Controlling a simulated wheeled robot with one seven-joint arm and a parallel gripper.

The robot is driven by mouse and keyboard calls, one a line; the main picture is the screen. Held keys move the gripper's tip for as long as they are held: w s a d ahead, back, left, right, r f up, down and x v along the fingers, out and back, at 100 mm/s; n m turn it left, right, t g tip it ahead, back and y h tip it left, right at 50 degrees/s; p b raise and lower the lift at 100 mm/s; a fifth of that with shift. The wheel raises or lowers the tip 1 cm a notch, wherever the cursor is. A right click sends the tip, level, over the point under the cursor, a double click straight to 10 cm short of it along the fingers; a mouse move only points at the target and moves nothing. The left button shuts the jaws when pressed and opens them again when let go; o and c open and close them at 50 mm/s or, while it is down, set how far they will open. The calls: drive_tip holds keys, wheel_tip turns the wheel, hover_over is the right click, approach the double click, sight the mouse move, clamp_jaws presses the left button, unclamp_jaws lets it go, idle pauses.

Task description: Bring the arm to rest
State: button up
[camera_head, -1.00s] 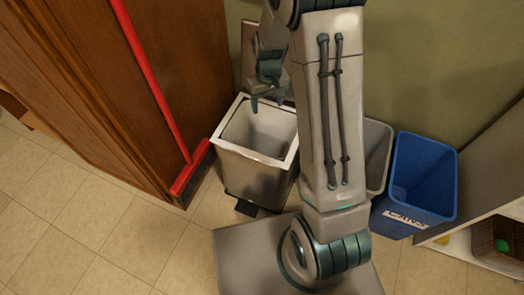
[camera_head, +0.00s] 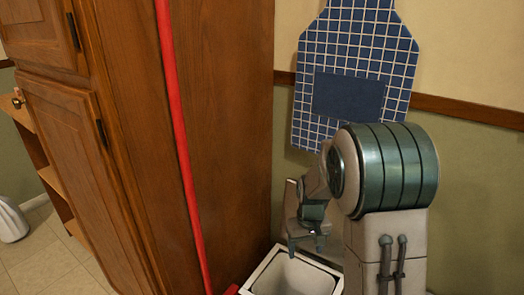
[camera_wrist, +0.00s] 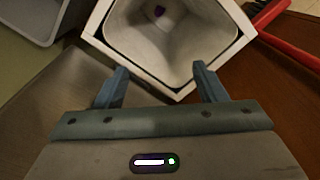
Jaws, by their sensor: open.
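My gripper (camera_head: 305,244) hangs pointing down just above the white-rimmed bin (camera_head: 262,272) in the head view. In the wrist view my gripper (camera_wrist: 161,88) has its two blue-grey fingers wide apart with nothing between them. The fingertips reach over the near rim of the white-rimmed bin (camera_wrist: 180,42). A small dark purple thing (camera_wrist: 159,11) lies deep inside the bin. My arm rises at the right of the head view, bent at its large ribbed joint.
A tall brown wooden cabinet (camera_head: 215,120) stands at the left. A red broom handle (camera_head: 178,130) leans along it. A blue checked apron (camera_head: 350,45) hangs on the wall behind my arm. A grey bin (camera_wrist: 45,20) is at the wrist view's upper left.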

drive_tip(key=s+r+t+p, duration=0.1)
drive_tip(key=s+r+p, duration=0.5)
drive_tip(key=r, duration=0.7)
drive_tip(key=s+r+m+t+p, duration=0.1)
drive_tip(key=s+r+p, duration=0.6)
drive_tip(key=r+p, duration=0.4)
drive_tip(key=s+r+m+p, duration=0.1)
drive_tip(key=s+r+p, duration=0.6)
drive_tip(key=r, duration=0.9)
drive_tip(key=shift+s+t+p, duration=0.2)
drive_tip(key=shift+t+p, duration=0.2)
drive_tip(key=shift+p, duration=0.35)
